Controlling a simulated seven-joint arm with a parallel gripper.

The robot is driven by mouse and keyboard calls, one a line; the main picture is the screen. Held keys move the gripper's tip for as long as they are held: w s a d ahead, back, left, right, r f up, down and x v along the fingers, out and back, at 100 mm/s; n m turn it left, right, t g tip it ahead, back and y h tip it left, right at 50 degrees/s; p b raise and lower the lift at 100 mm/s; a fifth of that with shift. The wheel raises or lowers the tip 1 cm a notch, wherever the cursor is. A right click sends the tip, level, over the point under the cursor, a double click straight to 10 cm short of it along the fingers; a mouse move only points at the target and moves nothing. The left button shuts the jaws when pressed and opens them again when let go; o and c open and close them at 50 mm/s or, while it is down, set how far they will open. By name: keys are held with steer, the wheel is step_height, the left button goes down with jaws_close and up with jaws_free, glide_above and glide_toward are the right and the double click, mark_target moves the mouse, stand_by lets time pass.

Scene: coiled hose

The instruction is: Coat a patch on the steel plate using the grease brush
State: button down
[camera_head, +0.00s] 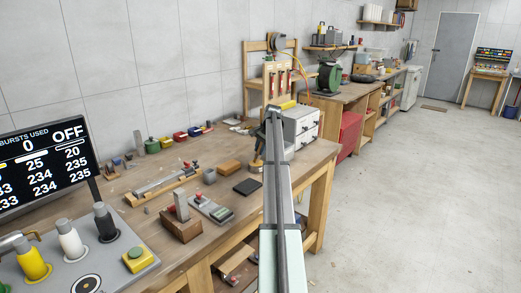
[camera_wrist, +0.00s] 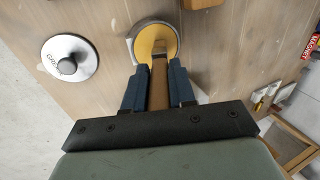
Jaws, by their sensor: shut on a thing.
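In the wrist view, my gripper (camera_wrist: 158,82) has its two blue fingers shut on a brown handle (camera_wrist: 158,72), which looks like the grease brush. The handle reaches over a round tin with a yellow-orange inside (camera_wrist: 145,38); I cannot tell whether the brush tip touches it. A round grey lid with a black knob (camera_wrist: 85,57) and partly readable "GRE" lettering lies apart to the left. In the head view, my gripper (camera_head: 259,150) is low over the bench's right part, largely hidden by my arm. A dark flat square (camera_head: 247,187) lies nearby; I cannot tell whether it is the steel plate.
The wooden bench (camera_head: 130,183) carries a brown block (camera_head: 229,167), a small grey cup (camera_head: 210,175), a vise-like tool (camera_head: 162,182) and a wooden block (camera_head: 181,226). The floor to the right is clear.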

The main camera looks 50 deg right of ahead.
steer(key=shift+r, duration=3.5)
steer(key=w+a+n+y, duration=0.1)
steer(key=w+a+n, duration=0.2)
steer(key=a, duration=1.6)
steer(key=w+a+n+y, duration=0.1)
steer(key=w+a+n, duration=0.25)
steer(key=a, duration=1.65)
steer(key=s+a+n+g, duration=0.1)
steer(key=s+a+n, duration=0.1)
steer(key=a, duration=0.9)
steer(key=s+a+f+n+g+y, duration=0.1)
steer(key=s+a+n, duration=0.2)
steer(key=a, duration=0.8)
steer(key=s+a+f+n, duration=0.1)
steer(key=s+a+n, duration=0.2)
steer(key=a, duration=0.9)
steer(key=s, duration=0.3)
steer(key=shift+s+g+y, duration=0.15)
steer(key=shift+g+y, duration=0.25)
